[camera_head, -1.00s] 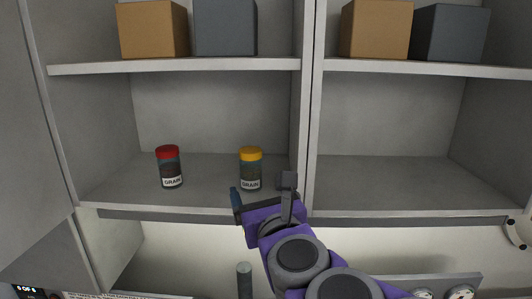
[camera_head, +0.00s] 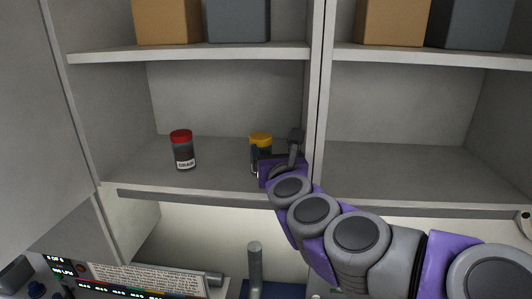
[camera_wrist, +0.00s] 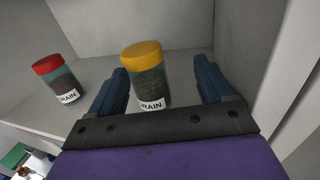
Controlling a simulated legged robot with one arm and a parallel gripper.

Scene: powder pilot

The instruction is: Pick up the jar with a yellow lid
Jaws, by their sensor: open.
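The jar with a yellow lid (camera_head: 261,141) stands upright on the lower shelf, near the upright divider. Its lower part is hidden behind my gripper in the head view. In the wrist view the yellow-lidded jar (camera_wrist: 146,75) stands between the two blue fingers, with a gap on its right side and a smaller one on its left. Dark grain and a white label show on it. My gripper (camera_wrist: 168,88) is open around the front of the jar and holds nothing.
A red-lidded grain jar (camera_head: 183,150) stands to the left on the same shelf (camera_head: 222,163), and it also shows in the wrist view (camera_wrist: 56,80). The divider (camera_head: 317,110) is close to my gripper's right. Boxes sit on the upper shelf. The right compartment's lower shelf is empty.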

